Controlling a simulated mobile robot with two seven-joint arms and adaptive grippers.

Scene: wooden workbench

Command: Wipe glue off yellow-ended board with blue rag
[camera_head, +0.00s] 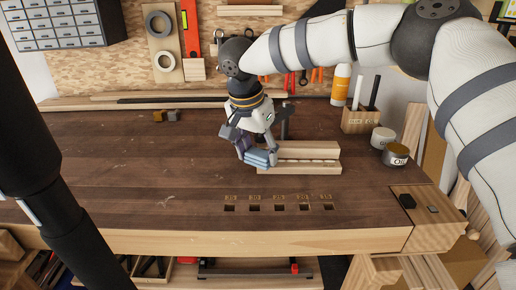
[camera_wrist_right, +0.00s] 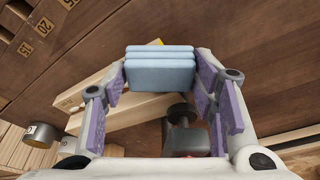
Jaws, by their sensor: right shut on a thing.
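My right gripper (camera_head: 258,150) is over the middle of the workbench, with its fingers on either side of a folded light-blue rag (camera_head: 257,158). In the right wrist view the rag (camera_wrist_right: 160,70) sits between the purple finger pads (camera_wrist_right: 160,88). The rag is at the left end of a pale wooden board (camera_head: 310,160); I cannot tell if they touch. Whitish glue shows along the board's top. In the wrist view a bit of yellow (camera_wrist_right: 156,42) shows behind the rag; the rest of that end is hidden. My left gripper is not in view.
A dark hammer-like tool (camera_head: 285,122) stands behind the board, close to my gripper. Tins (camera_head: 396,154) and a wooden pencil holder (camera_head: 361,120) stand at the right. Small blocks (camera_head: 159,116) lie at the back left. The left bench top is clear.

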